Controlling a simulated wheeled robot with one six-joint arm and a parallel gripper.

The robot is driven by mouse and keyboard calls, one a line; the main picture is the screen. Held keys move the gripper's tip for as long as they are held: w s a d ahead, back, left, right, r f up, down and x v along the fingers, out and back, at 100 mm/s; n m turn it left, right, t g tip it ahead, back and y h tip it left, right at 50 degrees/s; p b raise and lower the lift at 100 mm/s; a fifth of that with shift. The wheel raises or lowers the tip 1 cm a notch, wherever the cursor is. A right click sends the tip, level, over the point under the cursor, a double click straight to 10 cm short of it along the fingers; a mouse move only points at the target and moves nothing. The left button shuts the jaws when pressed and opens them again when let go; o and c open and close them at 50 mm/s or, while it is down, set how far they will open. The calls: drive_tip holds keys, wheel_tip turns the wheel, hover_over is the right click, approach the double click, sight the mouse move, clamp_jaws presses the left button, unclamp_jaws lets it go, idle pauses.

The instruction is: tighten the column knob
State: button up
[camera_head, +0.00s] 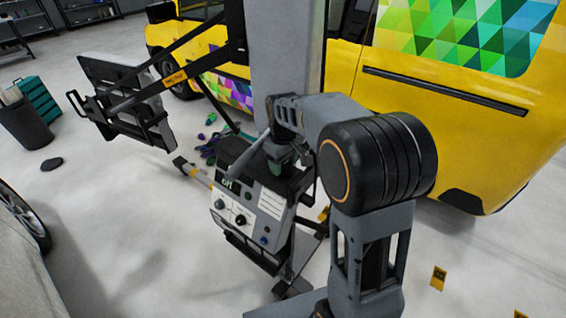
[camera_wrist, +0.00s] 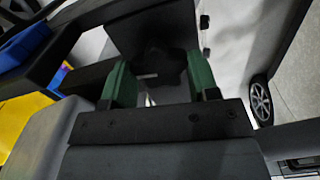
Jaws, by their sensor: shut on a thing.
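The column knob (camera_wrist: 162,66) is a black star-shaped knob. In the wrist view it sits between the two green fingers of my gripper (camera_wrist: 157,80), which is shut on it. Part of the knob is hidden by the fingers and the gripper body. In the head view my gripper (camera_head: 281,160) is at the front of the grey column (camera_head: 284,45), just above the control box. The knob itself cannot be made out there, as my arm and gripper cover that spot.
A grey control box (camera_head: 250,212) with dials is mounted below my gripper. A black bracketed arm with a panel (camera_head: 125,98) reaches left from the column. A yellow van (camera_head: 460,125) stands close behind. A black bin (camera_head: 25,125) is at far left. Open floor lies at left.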

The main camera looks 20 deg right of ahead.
sight(283, 165)
drive_tip(key=m, duration=0.4)
drive_tip(key=shift+m, duration=0.3)
drive_tip(key=m, duration=0.3)
drive_tip(key=shift+m, duration=0.4)
drive_tip(key=m, duration=0.4)
drive_tip(key=shift+m, duration=2)
drive_tip(key=o, duration=0.9)
drive_tip(key=shift+r, duration=0.15)
wheel_tip(283, 165, up, 14)
drive_tip(key=shift+f+b, duration=0.2)
drive_tip(key=shift+b, duration=0.15)
